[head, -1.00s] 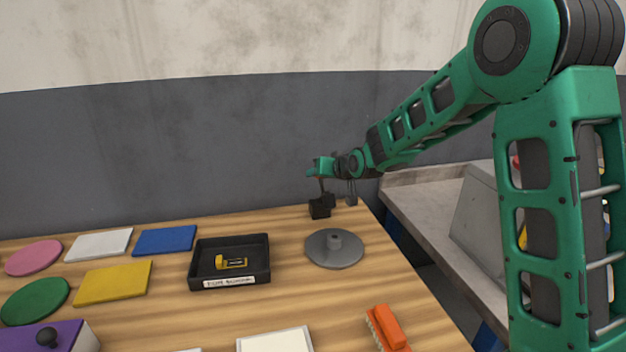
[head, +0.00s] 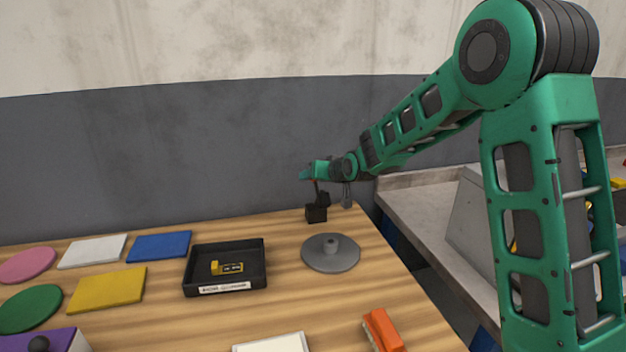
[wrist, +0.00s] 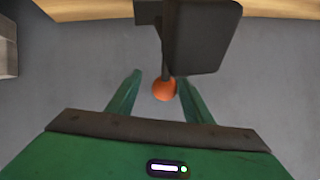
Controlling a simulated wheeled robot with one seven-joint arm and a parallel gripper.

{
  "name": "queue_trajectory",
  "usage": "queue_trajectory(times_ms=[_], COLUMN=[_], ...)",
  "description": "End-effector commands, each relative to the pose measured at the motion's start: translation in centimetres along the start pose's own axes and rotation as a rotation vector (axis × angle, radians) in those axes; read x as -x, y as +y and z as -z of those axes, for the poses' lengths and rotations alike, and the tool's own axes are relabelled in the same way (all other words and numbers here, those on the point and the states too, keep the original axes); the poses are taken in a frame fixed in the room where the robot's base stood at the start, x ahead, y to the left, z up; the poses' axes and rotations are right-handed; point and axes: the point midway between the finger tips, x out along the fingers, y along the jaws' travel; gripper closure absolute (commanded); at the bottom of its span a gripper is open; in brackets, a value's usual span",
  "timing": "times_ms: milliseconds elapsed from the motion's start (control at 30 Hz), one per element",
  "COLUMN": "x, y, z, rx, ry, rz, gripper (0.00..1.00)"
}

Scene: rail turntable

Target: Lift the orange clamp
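The clamp is a black block (head: 316,214) with a thin dark lever, standing at the far right corner of the table. In the wrist view its black body (wrist: 203,35) fills the top middle, and a round orange knob (wrist: 164,90) sits at the end of the lever. My gripper (head: 308,176) is over the clamp at the lever's top. In the wrist view my gripper (wrist: 160,80) is open, one green finger on each side of the knob, with visible gaps. The knob is too small to make out in the head view.
A grey disc with a hub (head: 330,254) lies in front of the clamp. A black tray (head: 190,270) holds a small yellow item. An orange brush-like object (head: 383,330) lies at the front right. Coloured plates, such as the yellow one (head: 107,290), lie left. The wall is close behind.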

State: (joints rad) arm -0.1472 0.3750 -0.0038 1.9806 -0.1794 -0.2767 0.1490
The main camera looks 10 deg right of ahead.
Motion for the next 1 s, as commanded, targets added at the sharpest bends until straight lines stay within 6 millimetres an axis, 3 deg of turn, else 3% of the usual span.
queue_trajectory(times_ms=[367, 800, 1000], x=[0.7, 7.6, 9.8], y=[-0.4, -0.3, -0.3], z=[0.0, 0.0, 0.0], rx=[0.0, 0.0, 0.001], ry=[0.0, 0.0, -0.001], rz=[0.007, 0.005, 0.006], gripper=[0.54, 0.54, 0.54])
